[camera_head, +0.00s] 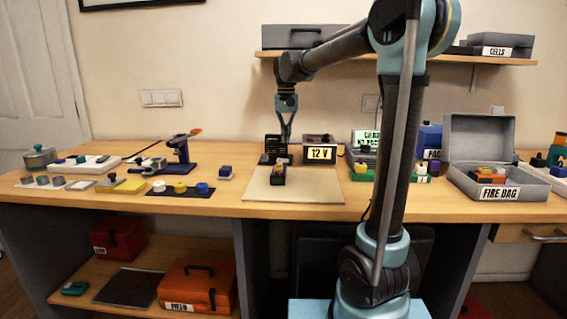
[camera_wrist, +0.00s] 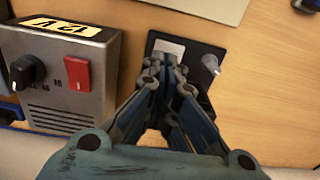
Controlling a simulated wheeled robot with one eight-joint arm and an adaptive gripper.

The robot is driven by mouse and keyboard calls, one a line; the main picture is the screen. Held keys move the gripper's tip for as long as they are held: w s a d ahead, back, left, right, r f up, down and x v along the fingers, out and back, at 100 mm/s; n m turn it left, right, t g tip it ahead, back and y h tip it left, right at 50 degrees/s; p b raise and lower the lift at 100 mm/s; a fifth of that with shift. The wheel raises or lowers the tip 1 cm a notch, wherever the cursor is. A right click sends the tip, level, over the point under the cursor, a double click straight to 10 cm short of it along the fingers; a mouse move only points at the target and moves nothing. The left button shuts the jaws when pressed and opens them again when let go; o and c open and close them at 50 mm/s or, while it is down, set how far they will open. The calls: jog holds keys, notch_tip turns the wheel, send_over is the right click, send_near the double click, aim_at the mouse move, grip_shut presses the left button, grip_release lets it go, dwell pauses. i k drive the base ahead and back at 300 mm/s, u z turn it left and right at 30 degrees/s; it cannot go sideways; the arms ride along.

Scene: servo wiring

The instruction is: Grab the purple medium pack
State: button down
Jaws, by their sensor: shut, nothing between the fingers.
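A small dark blue-purple block with a pale top (camera_head: 226,173) sits on the bench left of the beige mat (camera_head: 318,190). It may be the purple medium pack, but its colour and size are hard to tell. Part of a dark object (camera_wrist: 306,5) shows at the top right edge of the wrist view. Another small dark block with a yellow part (camera_head: 278,176) stands on the mat. My gripper (camera_head: 286,140) points down behind the mat, shut and empty. In the wrist view my gripper (camera_wrist: 174,66) is over a black device with a knob (camera_wrist: 210,62).
The grey 12 V box (camera_head: 320,152) stands close beside my gripper, and its red switch (camera_wrist: 77,73) shows in the wrist view. A mat with round coloured pieces (camera_head: 180,189) lies to the left. An open grey case marked FIRE BAG (camera_head: 498,193) is at the right. A shelf (camera_head: 400,59) hangs above.

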aim_at(278, 176)
jog(key=z, duration=0.05)
jog(key=k, duration=0.85)
jog(key=u, duration=0.05)
